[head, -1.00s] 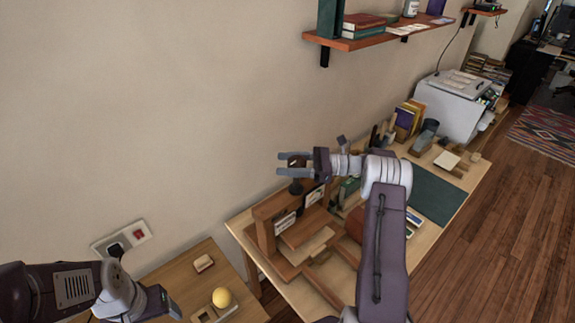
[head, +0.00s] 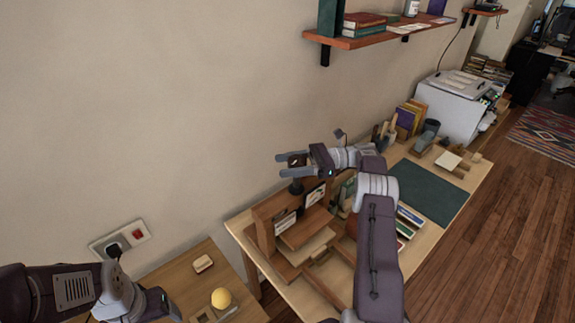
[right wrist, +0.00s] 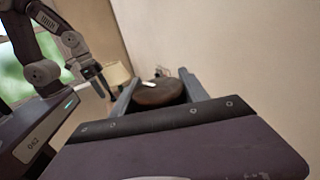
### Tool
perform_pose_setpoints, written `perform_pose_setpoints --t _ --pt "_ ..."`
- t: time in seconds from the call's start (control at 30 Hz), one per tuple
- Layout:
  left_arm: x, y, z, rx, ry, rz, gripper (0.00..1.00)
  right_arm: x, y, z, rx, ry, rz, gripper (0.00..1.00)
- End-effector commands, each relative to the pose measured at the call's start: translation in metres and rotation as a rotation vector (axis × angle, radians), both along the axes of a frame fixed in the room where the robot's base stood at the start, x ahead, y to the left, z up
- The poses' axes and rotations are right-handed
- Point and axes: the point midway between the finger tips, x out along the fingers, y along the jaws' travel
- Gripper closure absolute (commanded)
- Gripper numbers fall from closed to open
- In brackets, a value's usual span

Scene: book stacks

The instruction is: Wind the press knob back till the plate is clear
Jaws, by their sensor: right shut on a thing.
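The press (head: 262,232) is a wooden frame on the light wood desk, with pale labels on its crossbeam. A dark screw (head: 296,187) rises from the beam to a round dark brown knob (head: 298,161) with a white mark. My right gripper (head: 288,164) is shut on the knob, one finger on each side. The right wrist view shows the knob (right wrist: 158,93) between both fingers. The brown plate (head: 306,227) hangs below the beam, over a pale flat piece (head: 313,245); I cannot tell whether they touch. My left gripper (head: 166,306) is low at the left, its jaws unclear.
A green mat (head: 428,193) and several books (head: 408,222) lie right of the press. A lamp head (head: 340,134) stands behind my right wrist. A shelf (head: 372,42) juts from the wall above. A yellow ball (head: 221,298) sits on the near left table.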

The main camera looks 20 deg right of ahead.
Motion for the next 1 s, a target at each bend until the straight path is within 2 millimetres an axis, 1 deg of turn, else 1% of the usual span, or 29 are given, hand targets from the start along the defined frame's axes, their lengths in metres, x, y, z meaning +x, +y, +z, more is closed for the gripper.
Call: perform_pose_setpoints --t 0.03,0.07,0.1,0.17,0.47,0.63,0.77,1.0 --pt "0.0 0.0 -0.001 0.0 0.0 0.0 0.28 -0.001 0.001 -0.006 -0.002 0.013 0.006 0.89" --pt "0.0 0.0 -0.001 0.0 0.0 0.0 0.28 -0.001 0.001 -0.006 -0.002 0.013 0.006 0.89" --pt "0.0 0.0 -0.001 0.0 0.0 0.0 0.28 -0.001 0.001 -0.006 -0.003 0.014 0.006 0.43" --pt "0.0 0.0 -0.001 0.0 0.0 0.0 0.28 -0.001 0.001 -0.005 -0.002 0.012 0.006 0.27" --pt "0.0 0.0 0.0 0.0 0.0 0.0 0.28 -0.001 0.0 -0.002 -0.002 0.005 0.002 0.27" --pt "0.0 0.0 0.003 0.0 0.0 0.0 0.28 0.0 0.0 0.0 -0.001 0.005 -0.033 0.27" --pt "0.0 0.0 0.007 0.0 0.0 0.0 0.28 0.002 0.0 0.002 -0.001 0.007 -0.109 0.27" --pt "0.0 0.0 0.015 0.0 0.0 0.0 0.28 0.008 -0.002 0.002 -0.001 0.005 -0.305 0.27"
